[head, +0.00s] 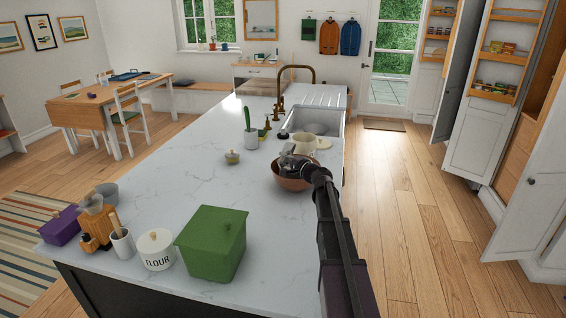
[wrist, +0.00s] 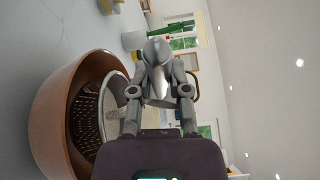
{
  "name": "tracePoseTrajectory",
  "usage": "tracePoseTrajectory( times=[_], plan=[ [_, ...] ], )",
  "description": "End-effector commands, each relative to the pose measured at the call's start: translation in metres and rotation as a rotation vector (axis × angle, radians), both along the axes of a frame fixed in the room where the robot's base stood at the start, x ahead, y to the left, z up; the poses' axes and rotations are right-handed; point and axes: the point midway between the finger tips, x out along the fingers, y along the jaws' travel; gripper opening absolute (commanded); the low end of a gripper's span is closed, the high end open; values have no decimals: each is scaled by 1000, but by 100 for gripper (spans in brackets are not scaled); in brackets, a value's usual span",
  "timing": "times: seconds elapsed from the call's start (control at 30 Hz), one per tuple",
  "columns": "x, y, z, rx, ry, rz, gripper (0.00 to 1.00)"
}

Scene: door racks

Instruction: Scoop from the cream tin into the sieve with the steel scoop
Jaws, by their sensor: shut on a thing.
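My gripper (head: 292,161) is at the copper-brown bowl (head: 291,184) on the island's right side. In the wrist view my gripper (wrist: 158,76) is shut on a grey metal piece, which looks like the steel scoop (wrist: 157,50); its far end is hard to make out. The bowl (wrist: 50,108) fills the left of that view, and dark mesh, seemingly the sieve (wrist: 84,122), shows inside it. A cream tin (head: 306,143) stands just behind the bowl, partly hidden by my gripper. I cannot see what the scoop or tin holds.
A sink (head: 316,121) with a brass tap (head: 296,72) lies beyond. A green bin (head: 212,245), flour tin (head: 156,250) and utensil crock (head: 122,244) stand in front. The counter's middle is clear.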

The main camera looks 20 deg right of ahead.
Motion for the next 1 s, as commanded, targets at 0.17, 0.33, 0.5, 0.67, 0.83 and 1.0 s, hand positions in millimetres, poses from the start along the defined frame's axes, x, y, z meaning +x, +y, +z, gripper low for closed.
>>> tracePoseTrajectory(
  times=[0.17, 0.33, 0.5, 0.67, 0.83, 1.0],
  plan=[
    [-2, -1, -3, 37, -32, -5, 0],
    [-3, -2, -4, 73, -63, -11, 0],
    [-5, -2, -5, 110, -93, -15, 0],
    [-6, -3, -5, 143, -123, -20, 0],
    [-6, -4, -6, 182, -157, -26, 0],
    [-7, -5, -6, 221, -189, -33, 0]
  ],
)
